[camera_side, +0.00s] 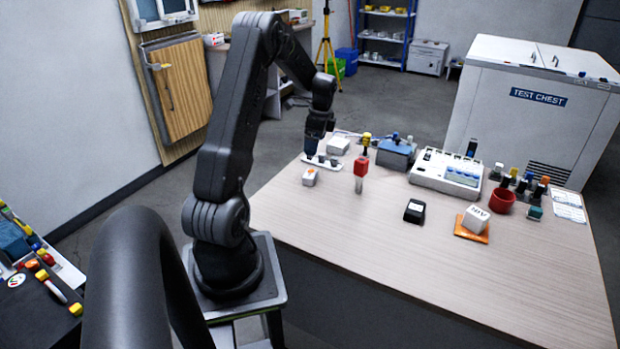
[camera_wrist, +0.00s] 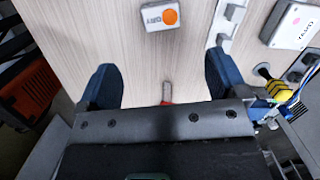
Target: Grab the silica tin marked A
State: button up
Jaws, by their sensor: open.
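A small white tin with an orange dot (camera_side: 310,177) stands on the table near my arm. In the wrist view a white tin with an orange dot (camera_wrist: 150,19) and small dark lettering lies ahead of the jaws, near the top edge. I cannot read a letter A on it. My gripper (camera_side: 312,150) hangs over the far left of the table. In the wrist view my gripper (camera_wrist: 160,78) has its blue fingers wide apart, with no tin between them.
A blue-grey box (camera_side: 396,153), a white instrument (camera_side: 446,172), a red cup (camera_side: 501,200), a black device (camera_side: 414,211) and a white cube (camera_side: 475,219) on an orange mat stand rightward. The table front is bare.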

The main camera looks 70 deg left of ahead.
aim_at(310, 173)
jog(key=f, duration=0.4)
jog(key=s+f, duration=0.1)
jog(key=f, duration=0.3)
jog(key=a+f, duration=0.1)
jog(key=f, duration=0.3)
jog(key=shift+s+f, duration=0.2)
jog(key=c, duration=1)
